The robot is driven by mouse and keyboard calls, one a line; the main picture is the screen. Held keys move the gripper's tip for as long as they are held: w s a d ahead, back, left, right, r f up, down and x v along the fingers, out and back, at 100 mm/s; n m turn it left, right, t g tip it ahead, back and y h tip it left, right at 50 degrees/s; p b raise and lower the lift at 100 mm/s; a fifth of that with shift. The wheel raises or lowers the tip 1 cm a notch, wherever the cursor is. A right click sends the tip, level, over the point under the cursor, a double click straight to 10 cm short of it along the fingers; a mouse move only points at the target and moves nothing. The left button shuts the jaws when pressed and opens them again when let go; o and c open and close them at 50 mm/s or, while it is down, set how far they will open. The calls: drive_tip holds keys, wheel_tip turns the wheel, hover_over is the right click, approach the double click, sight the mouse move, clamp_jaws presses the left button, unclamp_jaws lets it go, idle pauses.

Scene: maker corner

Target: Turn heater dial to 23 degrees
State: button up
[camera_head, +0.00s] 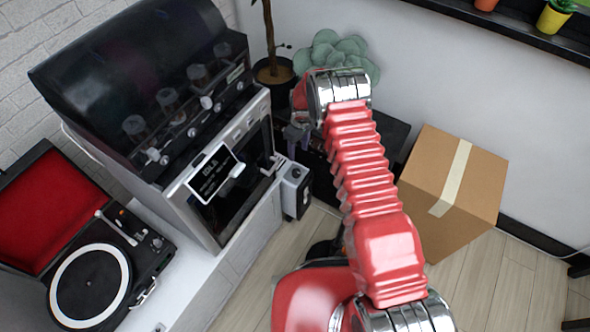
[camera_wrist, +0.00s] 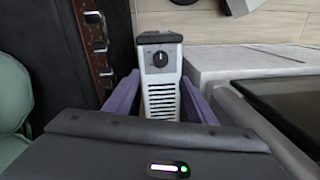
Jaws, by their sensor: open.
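The heater is a narrow grey-white box with a black top and a slotted front grille (camera_wrist: 161,101). Its round black dial (camera_wrist: 160,59) sits above the grille, with a pale pointer mark; the setting is too small to read. In the head view the heater (camera_head: 296,193) stands at the right end of the white cabinet. My gripper (camera_wrist: 160,97) is open, its purple fingers appearing left and right of the heater front in the wrist view. Nothing is between the fingertips that I can see held. In the head view my gripper (camera_head: 297,134) is partly hidden behind my red arm.
A grey oven-like machine (camera_head: 226,187) with a black hood (camera_head: 130,75) stands left of the heater. A record player (camera_head: 90,285) is at lower left. A cardboard box (camera_head: 480,185) stands right of my arm. Open wooden floor (camera_head: 500,290) lies at the lower right.

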sight(297, 171)
drive_tip(key=shift+f, duration=0.15)
drive_tip(key=shift+s+a+f, duration=0.15)
drive_tip(key=shift+f, duration=3.25)
drive_tip(key=shift+s+a+f, duration=0.1)
drive_tip(key=shift+a+f, duration=0.05)
drive_tip(key=shift+f, duration=3.2)
drive_tip(key=shift+c, duration=0.3)
